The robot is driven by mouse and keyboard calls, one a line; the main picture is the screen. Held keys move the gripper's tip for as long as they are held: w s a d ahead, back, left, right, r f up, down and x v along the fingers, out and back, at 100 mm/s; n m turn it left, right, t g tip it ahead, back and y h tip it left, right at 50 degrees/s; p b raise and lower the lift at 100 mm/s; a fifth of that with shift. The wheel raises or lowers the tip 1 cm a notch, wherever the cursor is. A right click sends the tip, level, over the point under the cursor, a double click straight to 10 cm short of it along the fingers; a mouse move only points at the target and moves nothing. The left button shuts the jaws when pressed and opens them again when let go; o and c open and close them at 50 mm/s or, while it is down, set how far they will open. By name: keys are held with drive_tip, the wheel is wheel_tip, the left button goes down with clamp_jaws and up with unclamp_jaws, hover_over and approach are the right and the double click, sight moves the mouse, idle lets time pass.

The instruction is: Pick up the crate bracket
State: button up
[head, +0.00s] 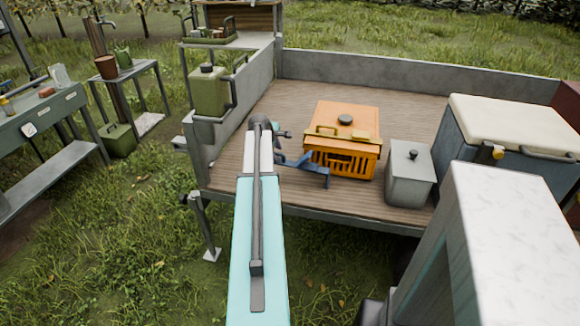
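My arm reaches forward over the bed's near edge.
A grey lidded box (409,181) stands right of the crate, and a large cooler (513,125) fills the bed's right side. A green jerrycan (207,92) stands at the left wall. Bare boards (300,95) lie behind the crate.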

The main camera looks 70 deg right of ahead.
clamp_jaws()
drive_tip(key=shift+r, duration=0.2)
idle(0.4)
drive_tip(key=shift+r, duration=1.15)
drive_tip(key=s+a+r+b, duration=0.1)
drive_tip(key=s+a+r, duration=0.1)
drive_tip(key=s+a, duration=0.7)
drive_tip(key=a, duration=0.4)
drive_tip(key=shift+a+r, duration=0.15)
drive_tip(key=shift+w, duration=0.1)
